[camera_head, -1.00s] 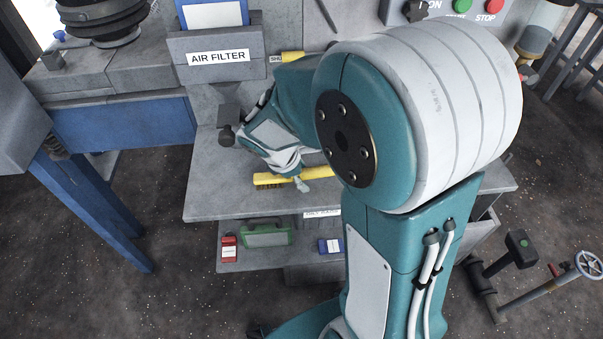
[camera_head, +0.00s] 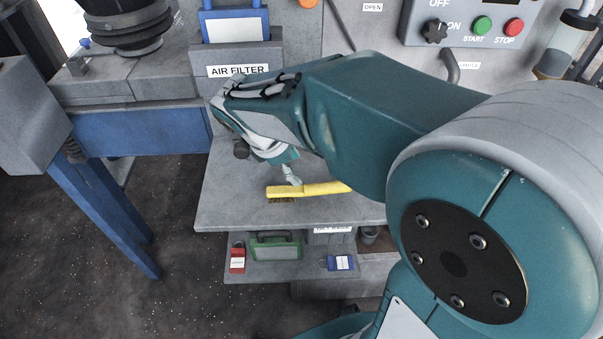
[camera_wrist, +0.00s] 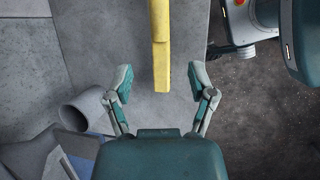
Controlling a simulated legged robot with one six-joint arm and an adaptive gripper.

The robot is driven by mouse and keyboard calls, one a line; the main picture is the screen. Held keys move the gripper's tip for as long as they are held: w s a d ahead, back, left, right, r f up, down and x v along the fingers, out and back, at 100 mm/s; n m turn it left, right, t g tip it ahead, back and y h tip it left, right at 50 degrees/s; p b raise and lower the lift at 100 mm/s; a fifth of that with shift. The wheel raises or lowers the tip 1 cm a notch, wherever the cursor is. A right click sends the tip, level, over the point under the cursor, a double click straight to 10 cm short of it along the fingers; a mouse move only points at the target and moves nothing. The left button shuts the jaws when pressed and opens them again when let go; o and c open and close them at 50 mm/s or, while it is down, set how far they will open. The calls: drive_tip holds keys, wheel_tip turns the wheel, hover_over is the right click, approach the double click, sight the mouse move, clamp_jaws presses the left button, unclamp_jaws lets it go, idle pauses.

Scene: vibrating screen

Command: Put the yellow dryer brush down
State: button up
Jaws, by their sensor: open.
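The yellow dryer brush (camera_head: 308,189) lies on the grey bench top (camera_head: 235,205) in the head view, its dark bristles facing down at its left end. The right part of the brush is hidden behind my arm. My gripper (camera_head: 291,177) is just above the brush; only one finger shows clearly there. In the wrist view my gripper (camera_wrist: 160,84) is open and empty. Its fingers stand on either side of the end of the yellow brush (camera_wrist: 161,42), with a gap on both sides.
The air filter holder (camera_head: 237,70) stands behind the bench at left. A lower shelf holds a red padlock (camera_head: 237,260), a green case (camera_head: 275,248) and a blue padlock (camera_head: 341,263). A control panel (camera_head: 470,25) is at upper right. The left front of the bench is clear.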

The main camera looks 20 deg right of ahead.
drive_tip(key=s+r+m+t+y, duration=0.2)
drive_tip(key=s+m, duration=0.4)
drive_tip(key=m, duration=0.1)
drive_tip(key=s+r+m+t+y, duration=0.3)
drive_tip(key=s+m, duration=0.4)
drive_tip(key=shift+d, duration=0.15)
